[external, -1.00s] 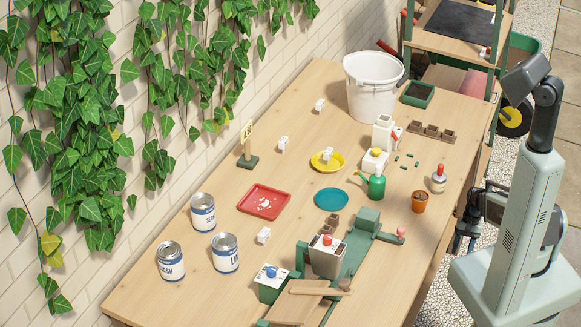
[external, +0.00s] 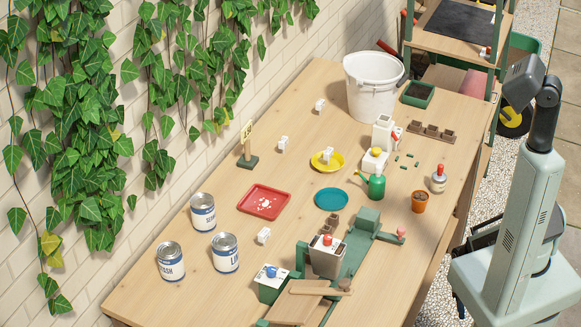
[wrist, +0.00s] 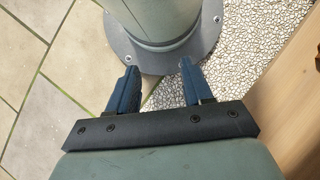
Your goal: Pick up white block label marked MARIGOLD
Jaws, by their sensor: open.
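Several small white blocks are on the wooden table. One (external: 320,105) lies near the white bucket, one (external: 283,143) is right of the small sign, one (external: 263,235) is right of the paint-like cans, and one (external: 328,155) is on the yellow plate (external: 316,164). Their lettering is too small to read, so I cannot tell which is marked MARIGOLD. My gripper (wrist: 158,72) is open and empty in the wrist view, pointing down over the ground beside my own base, away from the blocks. In the external view it is hidden behind my body.
The table holds a red tray (external: 244,206), a teal plate (external: 332,199), several labelled cans (external: 171,262), a green watering can (external: 376,187), an orange pot (external: 419,202) and a white bucket (external: 372,92). A green-framed station (external: 355,250) stands at the front. A table edge (wrist: 300,110) shows in the wrist view.

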